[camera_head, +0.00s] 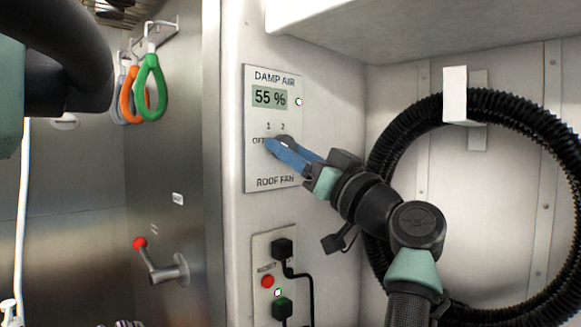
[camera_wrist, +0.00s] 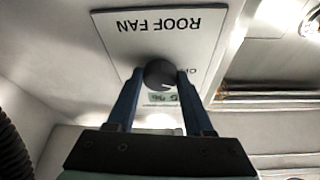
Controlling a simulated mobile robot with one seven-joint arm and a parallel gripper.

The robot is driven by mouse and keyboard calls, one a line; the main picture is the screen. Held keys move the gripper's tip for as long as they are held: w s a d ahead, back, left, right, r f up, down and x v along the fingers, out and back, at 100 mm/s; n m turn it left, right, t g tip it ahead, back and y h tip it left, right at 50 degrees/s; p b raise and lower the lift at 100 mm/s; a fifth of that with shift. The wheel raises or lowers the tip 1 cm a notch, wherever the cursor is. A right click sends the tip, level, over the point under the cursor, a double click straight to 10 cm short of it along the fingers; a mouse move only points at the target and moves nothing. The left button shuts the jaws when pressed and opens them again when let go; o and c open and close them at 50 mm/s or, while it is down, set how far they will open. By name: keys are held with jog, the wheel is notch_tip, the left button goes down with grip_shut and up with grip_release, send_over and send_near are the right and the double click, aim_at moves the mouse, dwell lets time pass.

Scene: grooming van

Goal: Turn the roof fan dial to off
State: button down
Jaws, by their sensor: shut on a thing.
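The roof fan dial (camera_head: 287,140) is a dark round knob on a white wall panel (camera_head: 258,183) marked OFF, 1 and 2 above the words ROOF FAN. My gripper (camera_head: 277,146) reaches it from the lower right, its blue fingers shut on the dial and partly covering it. In the wrist view, where the panel appears upside down, the dial (camera_wrist: 158,74) sits between the two fingertips (camera_wrist: 160,77). A pale mark shows on its lower right edge there, but I cannot surely tell which setting it points to.
Below is an outlet plate (camera_head: 261,245) with a red button and black plugs. A black coiled hose (camera_head: 385,140) hangs right of my arm. Coloured loops (camera_head: 150,88) and a red-tipped lever (camera_head: 150,262) are left.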

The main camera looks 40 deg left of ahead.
jog(key=shift+n+g, duration=0.6)
jog(key=shift+n, duration=0.5)
jog(key=shift+c, duration=1.6)
grip_release()
jog(key=shift+d, duration=0.1)
jog(key=w+v, duration=0.1)
jog(key=v, duration=1.1)
jog(key=shift+s+d+f+b, duration=0.25)
jog(key=shift+s+d+b, duration=0.15)
jog(key=shift+b, duration=0.05)
jog(key=shift+w, duration=0.1)
